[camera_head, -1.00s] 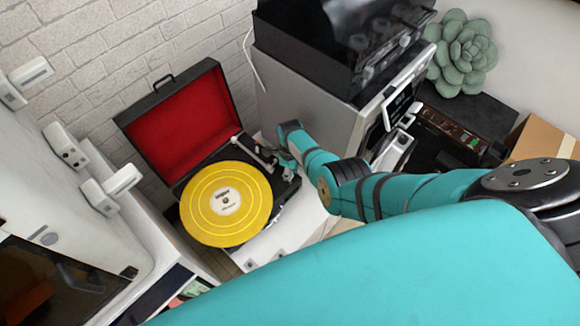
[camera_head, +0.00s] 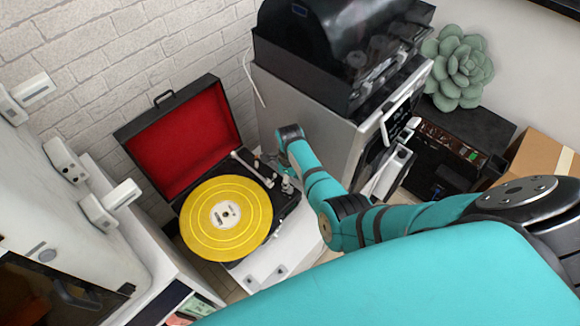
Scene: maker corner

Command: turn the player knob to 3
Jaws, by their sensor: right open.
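The record player (camera_head: 284,206) stands open on a white cabinet, its red-lined lid (camera_head: 185,140) raised at the back. A yellow record (camera_head: 200,226) lies on its platter. The tonearm (camera_head: 252,168) is on the platter's right side. My right gripper (camera_head: 281,174) is low over the player's right edge, beside the tonearm base. It is small and partly hidden by my teal wrist, and is open. The player knob cannot be made out clearly among the small parts there, and I cannot tell its setting or any contact. My left gripper is out of view.
A tall grey machine with a black top (camera_head: 310,75) stands close behind my right forearm. A white shelf unit (camera_head: 130,235) is at the left. A green succulent (camera_head: 460,68) and a cardboard box (camera_head: 540,160) are at the right.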

